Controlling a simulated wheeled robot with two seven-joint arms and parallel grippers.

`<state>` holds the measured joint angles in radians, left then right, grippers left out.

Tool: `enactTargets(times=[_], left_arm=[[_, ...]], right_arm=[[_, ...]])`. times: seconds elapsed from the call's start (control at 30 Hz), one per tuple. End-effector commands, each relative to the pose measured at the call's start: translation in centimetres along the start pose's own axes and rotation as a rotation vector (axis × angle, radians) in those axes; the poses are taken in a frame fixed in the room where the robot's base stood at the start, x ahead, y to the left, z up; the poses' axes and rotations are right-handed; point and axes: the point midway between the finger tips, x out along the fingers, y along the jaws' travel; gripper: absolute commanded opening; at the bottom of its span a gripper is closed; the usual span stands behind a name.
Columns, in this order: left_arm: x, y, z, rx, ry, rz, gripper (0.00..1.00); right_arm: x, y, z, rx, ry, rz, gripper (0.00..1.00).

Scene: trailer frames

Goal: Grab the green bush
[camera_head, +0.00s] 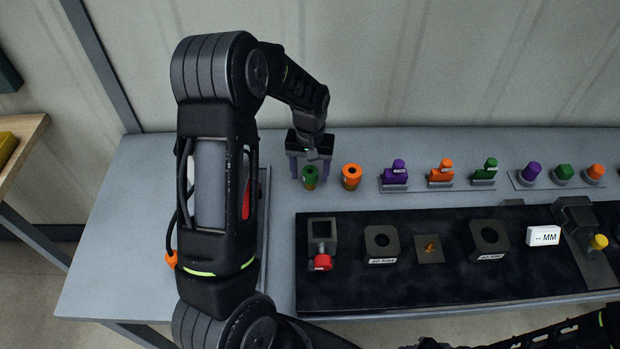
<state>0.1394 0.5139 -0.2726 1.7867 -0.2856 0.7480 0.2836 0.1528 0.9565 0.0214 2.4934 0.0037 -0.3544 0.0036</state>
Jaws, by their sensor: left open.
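The green bush (310,178) is a short green cylinder with a dark hole in its top. It stands on the grey table near the back left. My left gripper (309,177) points down over it, open, with one finger on each side of the bush. I cannot tell whether the fingers touch it. My right arm shows along the bottom right edge, but its gripper is not clearly visible.
An orange bush (351,177) stands close to the right. Purple, orange and green parts line the back of the table (130,250). A black mat (450,285) in front holds dark blocks with holes, a red-knobbed fixture (322,262) and a white display (543,236).

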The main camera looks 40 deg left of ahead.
Motion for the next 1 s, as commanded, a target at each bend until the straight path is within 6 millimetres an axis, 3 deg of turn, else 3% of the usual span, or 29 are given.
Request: enactTargets(times=[0.37, 1.0], left_arm=[[-0.02, 0.01, 0.00, 0.000, 0.000, 0.000, 0.61], [-0.02, 0.00, 0.00, 0.000, 0.000, 0.000, 0.09]], right_arm=[[0.01, 0.02, 0.01, 0.000, 0.000, 0.001, 0.36], [0.01, 0.02, 0.01, 0.000, 0.000, 0.001, 0.36]])
